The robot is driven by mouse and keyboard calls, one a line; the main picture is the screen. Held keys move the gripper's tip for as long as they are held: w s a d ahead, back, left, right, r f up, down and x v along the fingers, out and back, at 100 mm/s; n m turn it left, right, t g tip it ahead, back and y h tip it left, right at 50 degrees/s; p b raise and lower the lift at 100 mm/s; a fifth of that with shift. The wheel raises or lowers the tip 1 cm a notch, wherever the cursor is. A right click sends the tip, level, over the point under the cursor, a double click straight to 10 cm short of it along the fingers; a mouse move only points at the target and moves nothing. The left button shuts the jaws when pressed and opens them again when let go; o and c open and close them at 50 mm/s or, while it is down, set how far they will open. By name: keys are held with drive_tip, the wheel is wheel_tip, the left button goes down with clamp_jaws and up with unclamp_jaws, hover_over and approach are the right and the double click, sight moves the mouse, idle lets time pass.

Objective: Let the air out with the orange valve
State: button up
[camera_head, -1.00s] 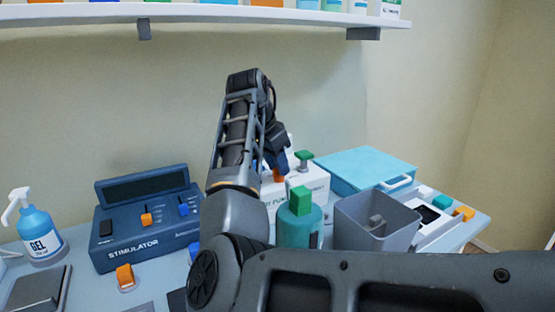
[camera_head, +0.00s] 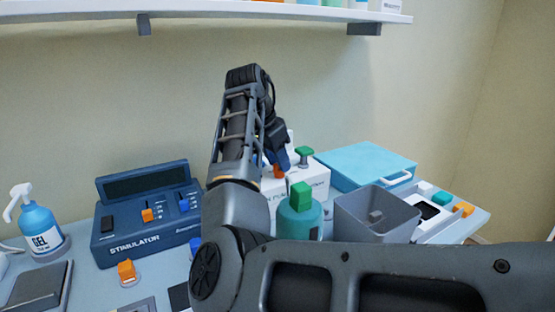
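A white pump box (camera_head: 312,185) stands on the table behind my arm, with part of its lettering showing. A green knob (camera_head: 304,154) stands on its top. A small orange part (camera_head: 278,171) shows at the box beside my gripper; it may be the orange valve, mostly hidden by the gripper. My gripper (camera_head: 281,160) points down at the box, close to the orange part. I cannot tell whether it touches it. Its fingertips are small and partly hidden, so I cannot see whether they are open or shut.
A blue stimulator (camera_head: 150,222) and gel bottle (camera_head: 41,230) stand at left. An orange knob (camera_head: 126,271) sits in front. A teal bottle with green top (camera_head: 300,215), a grey bin (camera_head: 347,222) and a blue case (camera_head: 362,165) stand at right. A shelf (camera_head: 240,14) hangs above.

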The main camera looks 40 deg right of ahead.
drive_tip(key=v, duration=0.7)
drive_tip(key=shift+a+r, duration=0.2)
drive_tip(key=shift+r, duration=0.15)
drive_tip(key=shift+w+f, duration=0.1)
